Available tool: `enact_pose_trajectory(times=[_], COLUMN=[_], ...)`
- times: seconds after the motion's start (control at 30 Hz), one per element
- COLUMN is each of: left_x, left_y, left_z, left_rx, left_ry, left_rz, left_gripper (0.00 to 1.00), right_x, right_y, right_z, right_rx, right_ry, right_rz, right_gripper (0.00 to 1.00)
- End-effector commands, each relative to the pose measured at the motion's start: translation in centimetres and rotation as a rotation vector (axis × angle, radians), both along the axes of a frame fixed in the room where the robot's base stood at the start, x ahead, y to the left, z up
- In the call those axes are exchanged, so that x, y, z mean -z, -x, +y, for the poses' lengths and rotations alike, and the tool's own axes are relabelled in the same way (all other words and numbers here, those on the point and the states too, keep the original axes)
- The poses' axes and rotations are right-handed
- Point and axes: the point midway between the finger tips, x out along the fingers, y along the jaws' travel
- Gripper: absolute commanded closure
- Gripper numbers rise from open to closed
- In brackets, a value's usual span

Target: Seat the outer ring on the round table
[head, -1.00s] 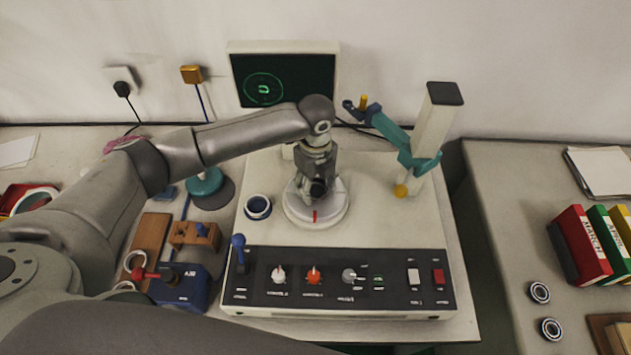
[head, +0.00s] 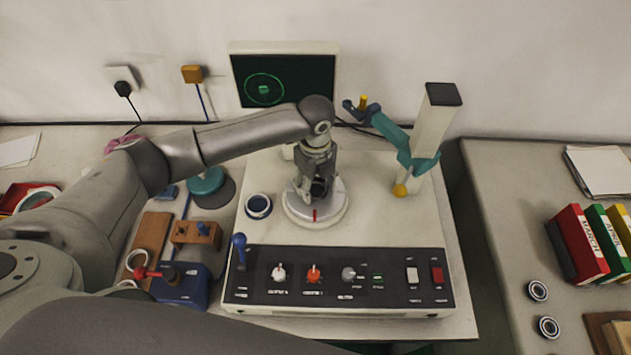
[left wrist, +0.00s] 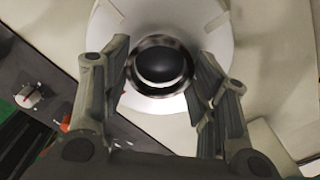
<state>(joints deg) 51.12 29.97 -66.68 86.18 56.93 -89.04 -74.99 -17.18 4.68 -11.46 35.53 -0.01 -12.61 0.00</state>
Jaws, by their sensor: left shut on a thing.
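My left gripper (head: 316,192) reaches down over the white round table (head: 331,212), which has a red mark on its front edge. In the left wrist view, my gripper (left wrist: 162,62) has its fingers on both sides of a shiny dark-edged ring (left wrist: 160,39) and is shut on it. The ring shows in front of the round table's white face (left wrist: 112,28), around a dark round centre. I cannot tell whether it touches the table. In the head view the fingers mostly hide the ring. My right gripper is not in view.
A dark-blue-rimmed cup (head: 258,206) stands left of the round table. A teal arm on a white post (head: 432,130) stands right. A control panel (head: 340,280) lies in front, a monitor (head: 285,78) behind. Two bearings (head: 538,291) lie on the right bench.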

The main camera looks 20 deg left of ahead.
Motion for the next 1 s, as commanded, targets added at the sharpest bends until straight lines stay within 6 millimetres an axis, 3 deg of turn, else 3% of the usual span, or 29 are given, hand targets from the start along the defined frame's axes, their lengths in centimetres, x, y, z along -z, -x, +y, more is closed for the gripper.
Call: enact_pose_trajectory(times=[0.5,0.53,0.7,1.0], left_x=[-0.01,-0.01,-0.02,0.0], left_y=[-0.01,-0.01,-0.01,0.01], left_z=[0.0,0.01,-0.01,0.01], left_rx=[0.0,0.0,0.0,0.0], left_ry=[0.0,0.0,0.0,0.0], left_rz=[0.0,0.0,0.0,0.0], left_gripper=[0.72,0.45,0.23,0.21], right_x=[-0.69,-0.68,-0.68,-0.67], right_y=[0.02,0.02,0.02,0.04], right_z=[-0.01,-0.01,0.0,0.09], right_rx=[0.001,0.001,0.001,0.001], right_ry=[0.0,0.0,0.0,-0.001], right_rz=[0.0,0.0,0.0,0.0], right_gripper=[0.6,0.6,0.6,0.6])
